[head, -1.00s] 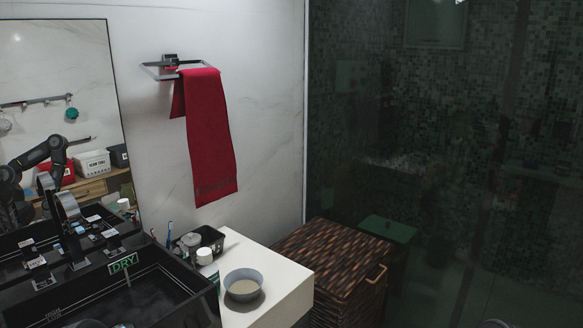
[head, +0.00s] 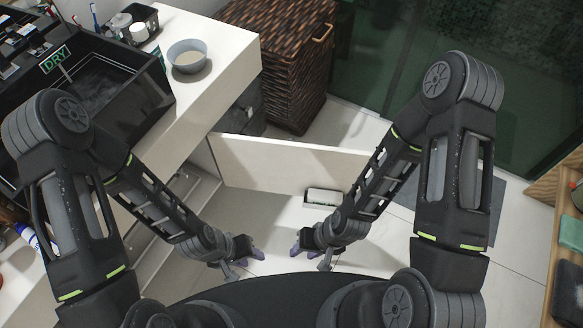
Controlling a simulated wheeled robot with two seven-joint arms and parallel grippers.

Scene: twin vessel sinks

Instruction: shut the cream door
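The cream door (head: 285,164) stands open under the white counter, swung out from the cabinet across the middle of the head view. The cabinet opening (head: 205,160) shows at its left end. My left gripper (head: 246,266) is in front of the door, low and to the left, apart from it. My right gripper (head: 312,258) is to the right of it, near the door's lower right side, also apart in the picture. Both grippers have their fingers spread and nothing shows between them.
A white counter (head: 215,50) with a black sink (head: 95,85) and a grey bowl (head: 188,56) is above left. A wicker basket (head: 290,60) stands behind the door. A wooden shelf (head: 560,215) is at the right edge.

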